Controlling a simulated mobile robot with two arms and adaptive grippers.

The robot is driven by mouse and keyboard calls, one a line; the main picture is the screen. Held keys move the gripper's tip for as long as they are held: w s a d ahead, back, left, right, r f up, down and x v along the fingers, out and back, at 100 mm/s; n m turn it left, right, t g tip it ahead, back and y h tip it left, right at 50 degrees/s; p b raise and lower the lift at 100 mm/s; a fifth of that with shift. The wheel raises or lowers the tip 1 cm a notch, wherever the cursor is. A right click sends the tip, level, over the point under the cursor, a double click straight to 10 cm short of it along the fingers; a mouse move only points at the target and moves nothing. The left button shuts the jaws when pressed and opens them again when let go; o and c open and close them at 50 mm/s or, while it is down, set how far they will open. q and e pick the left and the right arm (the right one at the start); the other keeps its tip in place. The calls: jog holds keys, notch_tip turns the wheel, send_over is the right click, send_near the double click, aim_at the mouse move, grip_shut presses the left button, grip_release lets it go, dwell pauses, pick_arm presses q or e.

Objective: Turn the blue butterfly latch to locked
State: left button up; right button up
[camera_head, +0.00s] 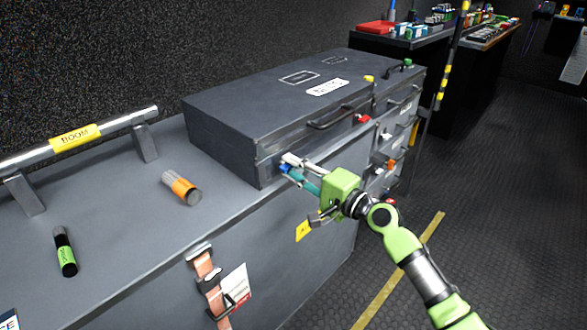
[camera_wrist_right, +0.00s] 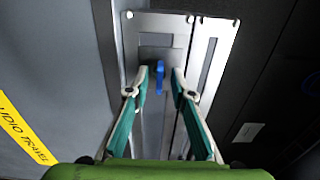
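The blue butterfly latch (camera_wrist_right: 159,78) is on a metal plate (camera_wrist_right: 160,24) on the dark case (camera_head: 228,127), near its front left corner. In the head view, only a bit of blue (camera_head: 284,168) shows beside my fingertips. My right gripper (camera_head: 291,163) reaches the case front from the right. In the right wrist view, its teal fingers with pale tips (camera_wrist_right: 160,90) stand on either side of the latch, with a gap on each side. The gripper is partly open and holds nothing. The blue wing looks upright in that view. My left gripper is out of view.
The case lies on a grey bench (camera_head: 105,205). The case handle (camera_head: 330,118) and a red latch (camera_head: 364,118) are farther right. The aisle floor (camera_head: 470,200) is clear.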

jog(key=v, duration=1.2)
